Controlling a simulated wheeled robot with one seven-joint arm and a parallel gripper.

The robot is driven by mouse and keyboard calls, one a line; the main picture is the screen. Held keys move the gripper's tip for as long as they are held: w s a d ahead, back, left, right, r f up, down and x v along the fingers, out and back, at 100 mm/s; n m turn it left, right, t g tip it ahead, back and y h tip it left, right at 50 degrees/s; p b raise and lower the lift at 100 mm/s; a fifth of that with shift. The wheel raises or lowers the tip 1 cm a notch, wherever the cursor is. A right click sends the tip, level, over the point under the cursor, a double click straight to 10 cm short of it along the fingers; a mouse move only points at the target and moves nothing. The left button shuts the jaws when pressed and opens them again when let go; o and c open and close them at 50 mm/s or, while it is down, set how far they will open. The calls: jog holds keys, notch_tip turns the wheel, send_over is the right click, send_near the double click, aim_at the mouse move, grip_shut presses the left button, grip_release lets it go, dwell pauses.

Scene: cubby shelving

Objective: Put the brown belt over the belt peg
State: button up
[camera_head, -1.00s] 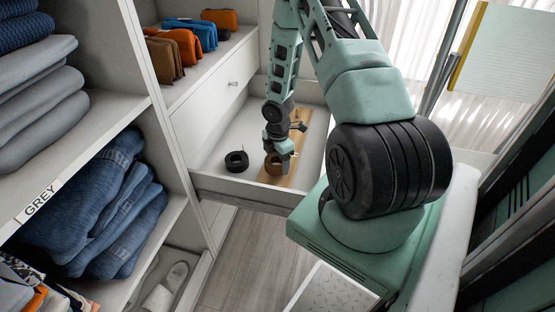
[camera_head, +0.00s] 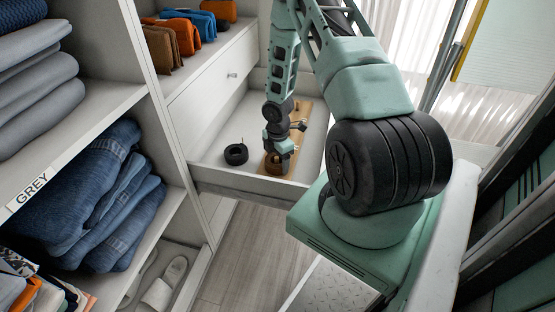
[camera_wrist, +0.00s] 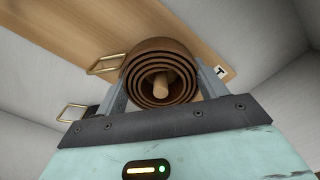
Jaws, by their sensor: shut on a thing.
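The brown belt (camera_wrist: 137,86) is a tight roll, its open centre facing the camera in the wrist view. A light wooden peg (camera_wrist: 161,86) shows inside that centre, apart from the inner coil on at least part of its edge. How deep the peg sits is unclear. My gripper (camera_wrist: 163,80) is shut on the roll, one finger on each side. In the head view my gripper (camera_head: 279,146) points down into the open drawer, with the brown belt (camera_head: 275,165) under it at the near end of the wooden board (camera_head: 303,112).
A black rolled belt (camera_head: 236,154) lies on the drawer floor to the left. The drawer's front wall (camera_head: 245,184) stands near the belt. In the wrist view a brass buckle (camera_wrist: 103,65) is left of the roll. Folded jeans (camera_head: 110,205) fill the left shelf.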

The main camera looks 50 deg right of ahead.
jog(key=o, duration=1.2)
jog(key=shift+c, duration=0.2)
jog(key=shift+r, duration=0.1)
notch_tip(320, 180, up, 17)
jog(key=p, duration=0.6)
jog(key=shift+d+r, duration=0.1)
